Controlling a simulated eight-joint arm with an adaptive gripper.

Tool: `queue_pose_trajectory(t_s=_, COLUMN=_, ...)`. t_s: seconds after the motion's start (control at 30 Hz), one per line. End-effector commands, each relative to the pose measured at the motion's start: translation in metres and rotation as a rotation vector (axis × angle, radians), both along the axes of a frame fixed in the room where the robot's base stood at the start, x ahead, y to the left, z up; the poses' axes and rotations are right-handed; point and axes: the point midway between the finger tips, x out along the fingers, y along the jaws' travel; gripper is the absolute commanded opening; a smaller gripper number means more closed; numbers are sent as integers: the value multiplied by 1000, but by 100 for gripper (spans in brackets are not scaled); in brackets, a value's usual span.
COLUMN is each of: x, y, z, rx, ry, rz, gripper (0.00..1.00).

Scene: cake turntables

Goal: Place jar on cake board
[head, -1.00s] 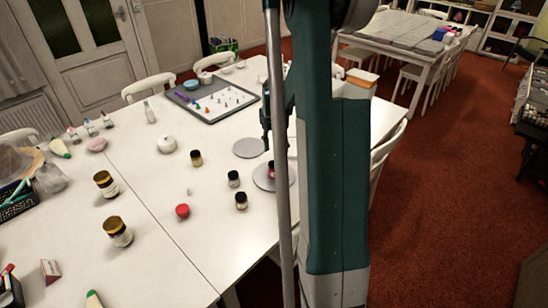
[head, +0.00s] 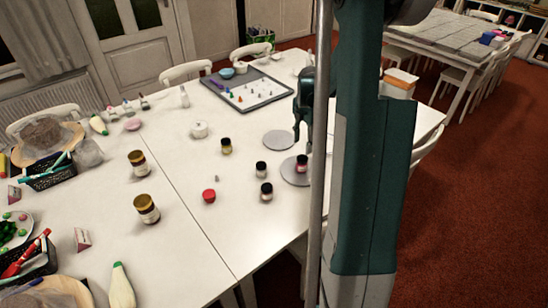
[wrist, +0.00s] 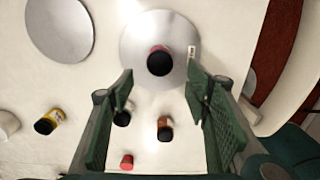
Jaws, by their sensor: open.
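A small jar with a black lid and a reddish body (head: 301,164) stands upright on the nearer of two round grey cake boards (head: 289,179). In the wrist view the jar (wrist: 159,62) sits near the middle of its board (wrist: 136,45). My gripper (head: 300,138) hangs above the boards. In the wrist view its two fingers (wrist: 160,88) are spread wide with nothing between them, and the jar is apart from both. The other cake board (head: 278,141) is bare; it also shows in the wrist view (wrist: 60,25). My arm hides the right edge of the nearer board.
Two dark-lidded jars (head: 261,169) (head: 266,191) stand left of the boards. A yellow jar (head: 226,146) and a red-lidded jar (head: 209,196) stand farther left. A tray with small coloured pieces (head: 248,90) lies behind.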

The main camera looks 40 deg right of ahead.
Motion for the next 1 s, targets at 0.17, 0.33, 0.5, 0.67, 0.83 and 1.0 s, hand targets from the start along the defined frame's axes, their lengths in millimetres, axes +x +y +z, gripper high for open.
queue_pose_trajectory(t_s=0.17, x=1, y=4, z=4, rx=-3, ry=-3, rz=-10, gripper=48)
queue_pose_trajectory(t_s=0.33, x=3, y=20, z=17, rx=-11, ry=-16, rz=-48, gripper=48)
queue_pose_trajectory(t_s=0.5, x=6, y=49, z=41, rx=-26, ry=-43, rz=-123, gripper=48)
queue_pose_trajectory(t_s=0.67, x=8, y=82, z=66, rx=-39, ry=-77, rz=-214, gripper=48)
queue_pose_trajectory(t_s=0.83, x=6, y=118, z=92, rx=-46, ry=-117, rz=-313, gripper=48)
queue_pose_trajectory(t_s=1.0, x=2, y=154, z=115, rx=-47, ry=-160, rz=-412, gripper=48)
